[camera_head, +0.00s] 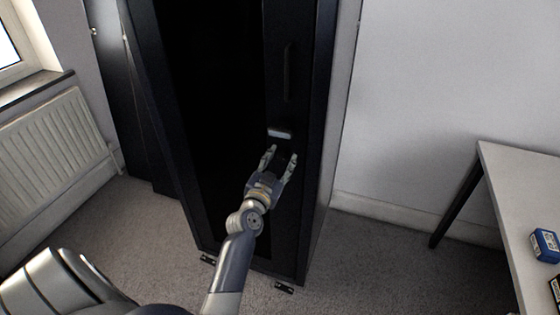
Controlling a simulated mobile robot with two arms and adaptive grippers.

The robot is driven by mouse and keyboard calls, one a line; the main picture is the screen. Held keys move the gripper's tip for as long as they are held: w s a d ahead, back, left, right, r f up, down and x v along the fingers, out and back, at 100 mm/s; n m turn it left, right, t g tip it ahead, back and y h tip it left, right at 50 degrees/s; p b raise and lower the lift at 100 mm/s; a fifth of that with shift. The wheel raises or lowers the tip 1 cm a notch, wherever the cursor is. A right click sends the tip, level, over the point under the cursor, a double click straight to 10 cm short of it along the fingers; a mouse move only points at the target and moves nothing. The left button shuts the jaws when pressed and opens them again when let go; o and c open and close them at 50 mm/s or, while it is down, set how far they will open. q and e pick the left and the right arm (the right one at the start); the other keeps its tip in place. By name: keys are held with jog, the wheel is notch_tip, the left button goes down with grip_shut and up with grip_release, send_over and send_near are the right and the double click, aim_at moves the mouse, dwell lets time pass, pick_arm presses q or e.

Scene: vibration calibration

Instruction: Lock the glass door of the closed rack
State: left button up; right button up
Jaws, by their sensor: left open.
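The tall black rack (320,150) stands upright against the wall, and its dark glass door (210,110) looks closed. A vertical black handle (287,72) is on the right side of the door. A small light-grey lock piece (279,134) sits below the handle. My left gripper (281,152) is open, with its fingertips pointing up just below the lock piece. The fingers appear empty, and I cannot tell whether they touch the door. My right gripper is not in view.
A white table (510,190) stands at the right, with a blue box (545,245) on it. A white radiator (55,135) is under the window at the left. Grey carpet (370,265) is free between the rack and the table.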

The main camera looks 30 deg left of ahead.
pick_arm(q)
grip_shut()
jog(key=n+p, duration=0.1)
jog(key=n, duration=0.2)
jog(key=shift+r+n, duration=0.1)
jog(key=shift+n, duration=0.2)
jog(key=n+p, duration=0.1)
jog(key=n, duration=0.3)
jog(key=shift+n+p, duration=0.3)
jog(key=shift+p, duration=0.1)
jog(key=n, duration=0.4)
jog(key=shift+p, duration=0.4)
jog(key=shift+n, duration=2.8)
